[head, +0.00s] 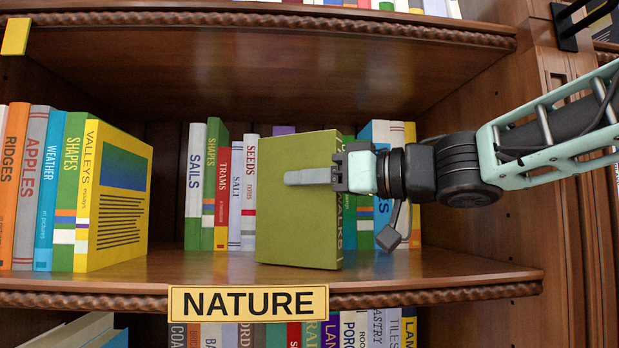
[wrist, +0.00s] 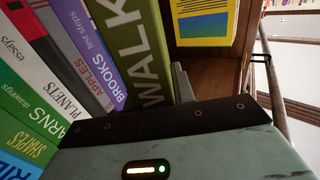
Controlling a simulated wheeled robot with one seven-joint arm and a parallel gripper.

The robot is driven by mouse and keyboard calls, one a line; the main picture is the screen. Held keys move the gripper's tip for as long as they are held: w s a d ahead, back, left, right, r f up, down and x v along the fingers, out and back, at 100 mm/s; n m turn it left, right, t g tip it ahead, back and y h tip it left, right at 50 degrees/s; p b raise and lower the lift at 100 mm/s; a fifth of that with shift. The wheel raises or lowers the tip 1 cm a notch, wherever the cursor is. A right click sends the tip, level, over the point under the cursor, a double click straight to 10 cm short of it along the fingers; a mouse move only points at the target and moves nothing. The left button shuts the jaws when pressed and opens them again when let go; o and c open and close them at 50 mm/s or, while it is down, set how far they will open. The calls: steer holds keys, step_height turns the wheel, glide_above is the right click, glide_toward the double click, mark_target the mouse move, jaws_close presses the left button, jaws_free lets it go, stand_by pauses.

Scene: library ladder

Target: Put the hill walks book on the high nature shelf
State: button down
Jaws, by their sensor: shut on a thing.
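The green hill walks book (head: 290,220) stands upright on the nature shelf (head: 200,270), in front of the back row of books. Part of the word WALKS shows on its spine, and the wrist view shows the spine (wrist: 137,45) close up. My gripper (head: 330,177) comes in from the right and is shut on the book, with one grey finger lying across its cover. The other finger is mostly hidden behind the book. The book's lower edge appears at the shelf board; I cannot tell whether it touches. A yellow NATURE label (head: 248,301) is fixed to the shelf's front edge.
Several books, ending with the yellow VALLEYS book (head: 115,195), stand at the left of the shelf. A back row with SAILS (head: 195,185) and SEEDS (head: 249,190) stands behind. Bare board lies either side of the held book. A wooden upright (head: 560,180) bounds the right.

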steer(key=shift+r, duration=0.1)
steer(key=c, duration=1.2)
jaws_free()
steer(key=shift+f, duration=0.2)
steer(key=shift+o, duration=0.2)
steer(key=shift+r, duration=0.1)
steer(key=p+v, duration=0.7)
steer(key=v, duration=0.5)
steer(key=shift+r, duration=0.15)
